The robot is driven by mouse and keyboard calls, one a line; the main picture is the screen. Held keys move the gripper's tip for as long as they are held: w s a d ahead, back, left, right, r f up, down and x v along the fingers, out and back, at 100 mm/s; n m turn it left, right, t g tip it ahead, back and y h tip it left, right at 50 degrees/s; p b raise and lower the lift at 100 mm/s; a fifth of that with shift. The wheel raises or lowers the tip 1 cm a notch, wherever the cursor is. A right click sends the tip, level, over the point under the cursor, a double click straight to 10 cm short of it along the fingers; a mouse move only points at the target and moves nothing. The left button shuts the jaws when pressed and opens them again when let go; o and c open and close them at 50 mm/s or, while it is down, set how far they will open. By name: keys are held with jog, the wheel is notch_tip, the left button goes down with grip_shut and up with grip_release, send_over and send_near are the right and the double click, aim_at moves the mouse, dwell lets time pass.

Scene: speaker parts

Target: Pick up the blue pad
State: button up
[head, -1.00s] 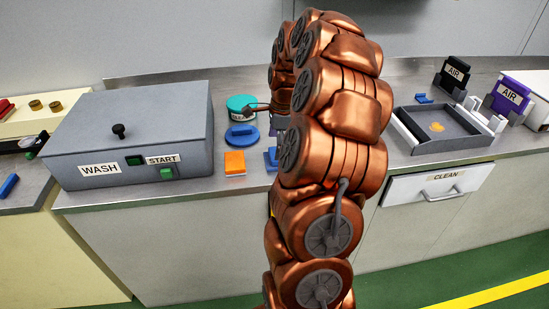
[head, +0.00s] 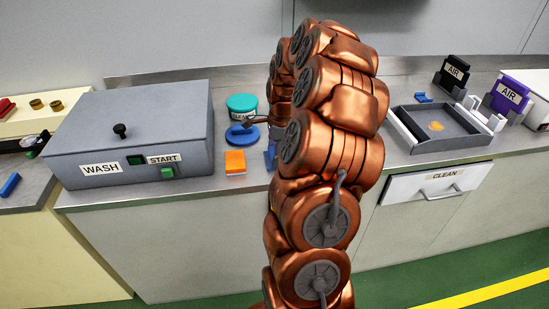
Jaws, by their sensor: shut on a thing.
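The blue pad (head: 241,137) is a round disc with a raised grip on top, lying on the counter just in front of a teal-lidded jar (head: 242,107). My gripper (head: 250,122) reaches in from the right, past my copper arm, and its dark fingertips are at the pad's grip. It is shut on the pad's grip. The pad appears still flat on the counter. The rest of the gripper is partly hidden behind my arm.
A grey WASH box (head: 130,135) stands left of the pad. An orange-and-white block (head: 235,162) is in front of it, and another blue item (head: 271,156) is partly hidden by my arm. A dark tray (head: 440,140) sits at right.

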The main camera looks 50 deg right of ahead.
jog(key=shift+c, duration=1.2)
jog(key=shift+r+b, duration=0.5)
jog(key=shift+r, duration=1.2)
jog(key=s+a+b, duration=0.1)
jog(key=s+a, duration=0.1)
jog(key=s, duration=0.5)
jog(key=s+a+r+b, duration=0.1)
jog(key=s+a, duration=0.2)
jog(key=s, duration=0.5)
jog(key=shift+r+b, duration=0.25)
jog(key=shift+b, duration=0.1)
jog(key=shift+s+a, duration=0.1)
jog(key=o, duration=0.5)
jog(key=c, duration=0.4)
